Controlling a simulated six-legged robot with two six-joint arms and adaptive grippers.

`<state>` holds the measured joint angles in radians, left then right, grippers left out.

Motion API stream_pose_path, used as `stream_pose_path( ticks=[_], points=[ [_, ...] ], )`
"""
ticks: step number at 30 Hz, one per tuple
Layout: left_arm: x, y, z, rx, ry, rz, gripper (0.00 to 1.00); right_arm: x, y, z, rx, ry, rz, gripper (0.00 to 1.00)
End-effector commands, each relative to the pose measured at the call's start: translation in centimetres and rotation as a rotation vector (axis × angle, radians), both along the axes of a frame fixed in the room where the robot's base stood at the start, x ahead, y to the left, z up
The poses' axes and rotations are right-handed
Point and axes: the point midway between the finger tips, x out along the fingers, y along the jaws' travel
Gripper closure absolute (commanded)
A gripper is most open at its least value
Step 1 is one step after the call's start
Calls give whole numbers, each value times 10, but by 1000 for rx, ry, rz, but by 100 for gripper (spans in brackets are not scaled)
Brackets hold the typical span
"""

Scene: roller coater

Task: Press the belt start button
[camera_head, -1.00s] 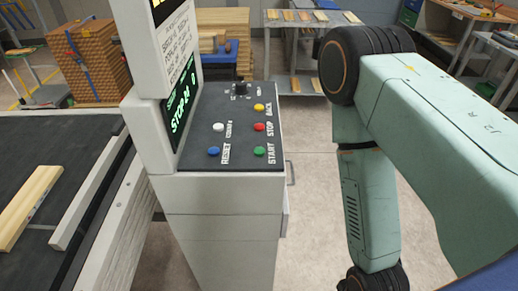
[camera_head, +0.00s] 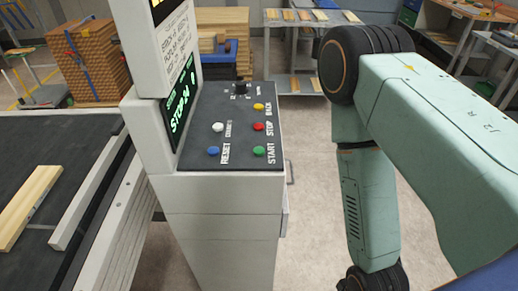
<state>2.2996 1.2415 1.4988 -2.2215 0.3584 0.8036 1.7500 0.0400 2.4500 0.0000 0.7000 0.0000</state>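The green button (camera_head: 258,151) labelled START sits at the front right of the dark sloping control panel (camera_head: 210,110). The red STOP button (camera_head: 258,127) is just behind it, and the yellow BACK button (camera_head: 258,107) is farther back. A blue RESET button (camera_head: 213,151) is to its left, with a white button (camera_head: 218,127) behind that. The display (camera_head: 180,104) beside the panel shows green text reading STOP. My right arm stands to the right of the panel, apart from it, and its gripper is out of frame. My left gripper is not in view.
A dark belt (camera_head: 70,145) with a wooden board (camera_head: 29,205) on it lies at the left, beside a pale rail. The white cabinet (camera_head: 220,225) carries the panel. Shelves (camera_head: 300,45) with boards stand behind. Bare floor lies between the cabinet and my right arm.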

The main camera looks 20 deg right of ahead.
Motion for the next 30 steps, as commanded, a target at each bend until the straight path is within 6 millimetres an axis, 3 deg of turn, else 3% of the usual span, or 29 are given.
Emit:
stream_pose_path(
  ticks=[12, 30],
  points=[
    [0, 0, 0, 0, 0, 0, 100, 0, 0, 0, 0, 0, 0, 100],
    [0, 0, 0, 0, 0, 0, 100, 0, 0, 0, 0, 0, 0, 100]
  ],
)
